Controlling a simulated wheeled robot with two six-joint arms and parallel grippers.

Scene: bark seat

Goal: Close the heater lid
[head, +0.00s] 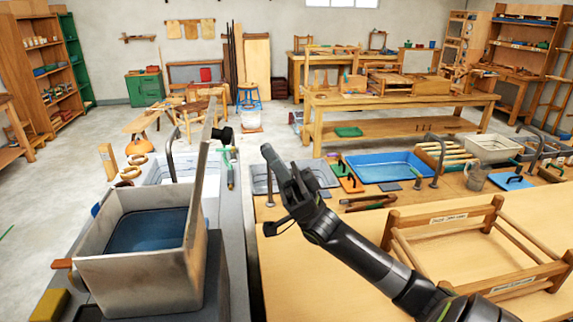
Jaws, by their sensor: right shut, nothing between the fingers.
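The heater (140,281) is a grey metal box at the lower left, with dark blue water (146,230) inside. Its lid (199,185) stands open, nearly upright along the box's right side, and shows almost edge-on. A dark knob-like part (223,135) shows just right of the lid's upper end; I cannot tell if it is joined to the lid. My right gripper (269,154) is shut and empty. It appears to the right of the lid, apart from it in the picture, with its tips pointing up and left. My left gripper is not in view.
A wooden bench on the right holds a wooden frame (463,220), a blue tray (380,167) and hand tools. A curved metal tap (170,150) stands behind the heater. A yellow block (45,304) lies at the lower left. Open floor lies left of the heater.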

